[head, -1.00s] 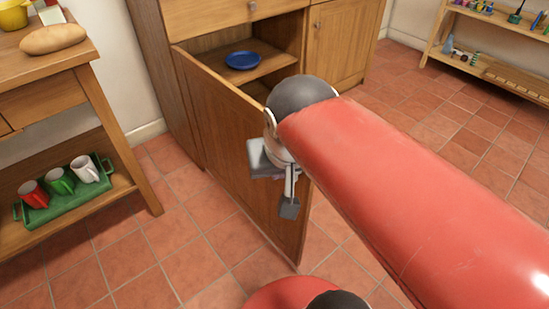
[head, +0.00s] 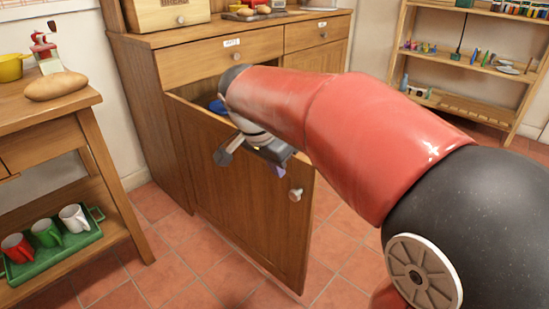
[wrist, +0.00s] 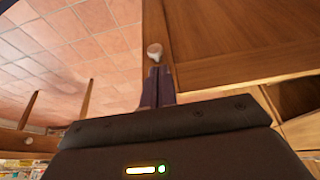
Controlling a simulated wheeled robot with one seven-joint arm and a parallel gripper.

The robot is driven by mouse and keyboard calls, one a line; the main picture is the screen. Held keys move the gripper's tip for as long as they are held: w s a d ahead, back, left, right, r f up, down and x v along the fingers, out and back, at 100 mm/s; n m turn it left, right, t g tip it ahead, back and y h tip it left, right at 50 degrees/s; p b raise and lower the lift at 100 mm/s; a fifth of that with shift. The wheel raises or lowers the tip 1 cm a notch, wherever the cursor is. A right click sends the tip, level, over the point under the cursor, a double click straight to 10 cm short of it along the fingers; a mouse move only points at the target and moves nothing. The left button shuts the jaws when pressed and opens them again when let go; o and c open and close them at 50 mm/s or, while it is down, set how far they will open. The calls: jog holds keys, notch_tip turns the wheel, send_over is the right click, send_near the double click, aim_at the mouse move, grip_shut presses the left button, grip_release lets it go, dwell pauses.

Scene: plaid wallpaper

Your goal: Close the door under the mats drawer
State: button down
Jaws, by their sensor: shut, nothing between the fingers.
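The wooden cabinet door (head: 235,195) stands ajar below a drawer (head: 212,58) with a small label too small to read. The door's pale round knob (head: 295,194) is near its free edge and also shows in the wrist view (wrist: 154,50). My gripper (head: 279,170) is partly hidden by my arm and is at the door's upper part, up and left of the knob in the head view. In the wrist view my gripper (wrist: 157,72) has its fingers together, just below the knob. I cannot tell whether it touches the door.
A blue plate (head: 217,105) is inside the cabinet. A wooden table (head: 45,135) stands at left with bread (head: 57,84) on top and a green tray (head: 85,240) of mugs below. The tiled floor before the door is clear.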

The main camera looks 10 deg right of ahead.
aim_at(292, 169)
jog(key=shift+w+d+f, duration=0.85)
jog(key=shift+d+f, duration=0.15)
jog(key=shift+d, duration=0.15)
jog(key=shift+w+d+f, duration=0.85)
jog(key=shift+d+f, duration=0.15)
jog(key=shift+d, duration=0.1)
jog(key=shift+d, duration=0.1)
